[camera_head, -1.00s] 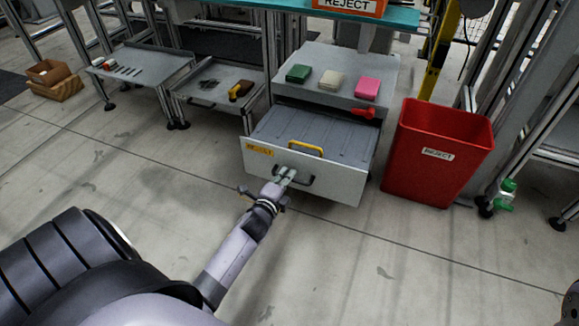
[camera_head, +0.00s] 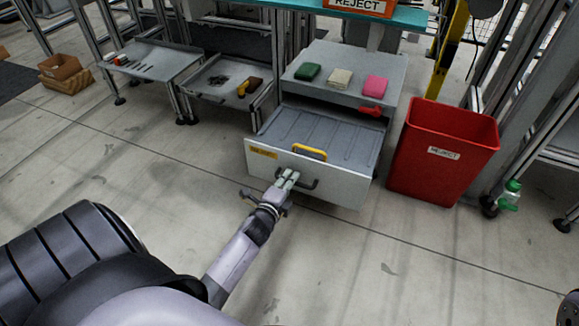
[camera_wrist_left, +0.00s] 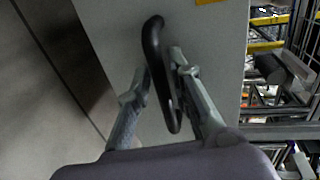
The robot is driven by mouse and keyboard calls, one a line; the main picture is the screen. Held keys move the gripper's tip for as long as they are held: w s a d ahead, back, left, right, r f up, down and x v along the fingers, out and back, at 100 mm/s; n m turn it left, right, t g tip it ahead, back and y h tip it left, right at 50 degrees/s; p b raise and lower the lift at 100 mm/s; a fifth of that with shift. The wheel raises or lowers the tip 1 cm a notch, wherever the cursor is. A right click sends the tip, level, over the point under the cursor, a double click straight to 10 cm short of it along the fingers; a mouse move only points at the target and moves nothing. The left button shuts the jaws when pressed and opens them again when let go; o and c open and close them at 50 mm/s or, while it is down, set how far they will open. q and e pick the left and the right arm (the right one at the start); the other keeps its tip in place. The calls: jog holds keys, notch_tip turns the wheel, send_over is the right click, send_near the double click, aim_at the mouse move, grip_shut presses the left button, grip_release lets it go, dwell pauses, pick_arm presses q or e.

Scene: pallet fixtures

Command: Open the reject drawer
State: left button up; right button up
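The reject drawer is a grey tray with a pale front (camera_head: 345,185), pulled well out below the cabinet's top. Its front carries a yellow label (camera_head: 263,153) and a dark bar handle (camera_head: 312,184). My left gripper (camera_head: 288,180) is at this handle. In the left wrist view, the fingers of my left gripper (camera_wrist_left: 160,65) lie on both sides of the black handle (camera_wrist_left: 155,45), close against it. The drawer's inside looks empty.
A red reject bin (camera_head: 440,165) stands right of the drawer. Green (camera_head: 307,72), cream (camera_head: 340,77) and pink (camera_head: 375,87) blocks sit on the cabinet top, with a red item (camera_head: 370,111) at its edge. Floor before the drawer is clear.

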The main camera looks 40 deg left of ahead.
pick_arm(q)
jog(key=v, duration=1.2)
dwell(0.4)
